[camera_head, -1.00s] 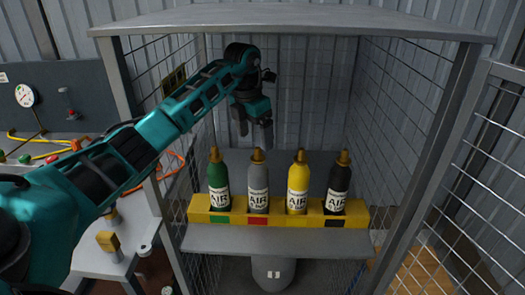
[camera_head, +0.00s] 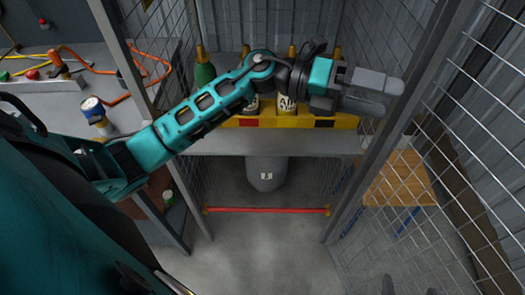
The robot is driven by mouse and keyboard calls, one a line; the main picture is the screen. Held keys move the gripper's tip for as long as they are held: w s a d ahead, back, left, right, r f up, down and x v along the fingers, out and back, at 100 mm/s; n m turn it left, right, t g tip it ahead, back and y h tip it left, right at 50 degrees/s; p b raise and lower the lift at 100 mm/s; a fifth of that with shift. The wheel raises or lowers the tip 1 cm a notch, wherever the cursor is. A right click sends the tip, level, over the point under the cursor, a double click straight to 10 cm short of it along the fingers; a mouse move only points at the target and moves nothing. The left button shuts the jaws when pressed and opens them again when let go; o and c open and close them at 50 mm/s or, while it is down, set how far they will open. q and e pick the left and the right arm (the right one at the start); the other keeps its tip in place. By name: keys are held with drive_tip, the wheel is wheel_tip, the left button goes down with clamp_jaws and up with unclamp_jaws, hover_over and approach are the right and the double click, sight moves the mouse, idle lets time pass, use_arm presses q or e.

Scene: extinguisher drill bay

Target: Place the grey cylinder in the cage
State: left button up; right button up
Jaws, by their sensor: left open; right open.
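The grey cylinder (camera_head: 245,50) stands upright in the yellow rack (camera_head: 345,122) on the shelf inside the wire cage (camera_head: 372,150). My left forearm crosses in front of it, so mostly its brass top and a bit of label show. The green cylinder (camera_head: 204,72) is to its left. The yellow cylinder (camera_head: 290,52) and the black cylinder (camera_head: 338,52) are to its right, partly hidden by my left wrist. My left gripper (camera_head: 390,97) is open and empty, pointing right near the cage's right front post. My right gripper (camera_head: 415,286) is only partly visible at the bottom edge, fingertips apart, with nothing seen between them.
A grey bin (camera_head: 267,174) stands under the shelf, behind a red bar (camera_head: 267,210). The open mesh door (camera_head: 460,150) is at right, with a wooden-topped stool (camera_head: 400,180) beyond it. A blue-and-white canister (camera_head: 93,107) is at left. The floor in front is clear.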

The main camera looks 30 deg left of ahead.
use_arm(q)
drive_tip(key=a+f+n+t+y, duration=0.4)
drive_tip(key=n+t, duration=0.3)
drive_tip(key=n, duration=0.5)
drive_tip(key=a+f+n+t+y, duration=0.4)
drive_tip(key=n+t, duration=0.3)
drive_tip(key=n, duration=0.5)
drive_tip(key=s+a+f+n+g+y, duration=0.2)
drive_tip(key=s+f+n, duration=0.4)
drive_tip(key=f, duration=0.4)
drive_tip(key=s+a+f+n+g+y, duration=0.2)
drive_tip(key=s+f+n+g+y, duration=0.3)
drive_tip(key=s+f, duration=0.3)
wheel_tip(320, 180, down, 3)
drive_tip(key=shift+s+f+n+y, duration=0.1)
drive_tip(key=shift+s+n+y, duration=0.15)
drive_tip(key=shift+n, duration=0.25)
